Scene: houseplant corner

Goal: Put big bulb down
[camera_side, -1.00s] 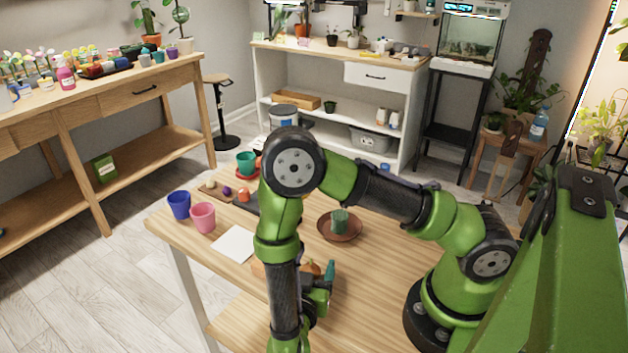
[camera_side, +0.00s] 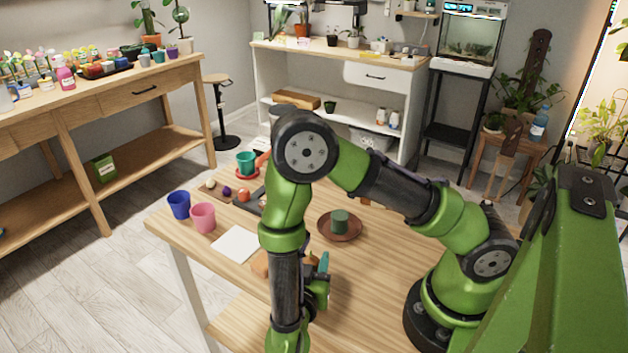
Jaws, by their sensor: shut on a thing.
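My gripper (camera_side: 316,264) is low over the near part of the wooden table, mostly hidden behind my own forearm. A teal finger shows at its right side. An orange-brown bulb (camera_side: 308,259) shows just left of that finger, and the gripper appears shut on it. Whether the bulb touches the table cannot be told. Another tan-orange shape (camera_side: 261,265) peeks out left of the forearm. Farther back, a pale bulb (camera_side: 210,185), a purple bulb (camera_side: 227,191) and a red-orange one (camera_side: 243,195) sit in a row.
A white sheet (camera_side: 235,244) lies left of my forearm. Blue (camera_side: 179,204) and pink (camera_side: 203,217) pots stand at the table's left edge. A dark tray (camera_side: 250,203) is partly hidden. A brown saucer (camera_side: 340,236) holds a green pot (camera_side: 340,220). The table's right front is clear.

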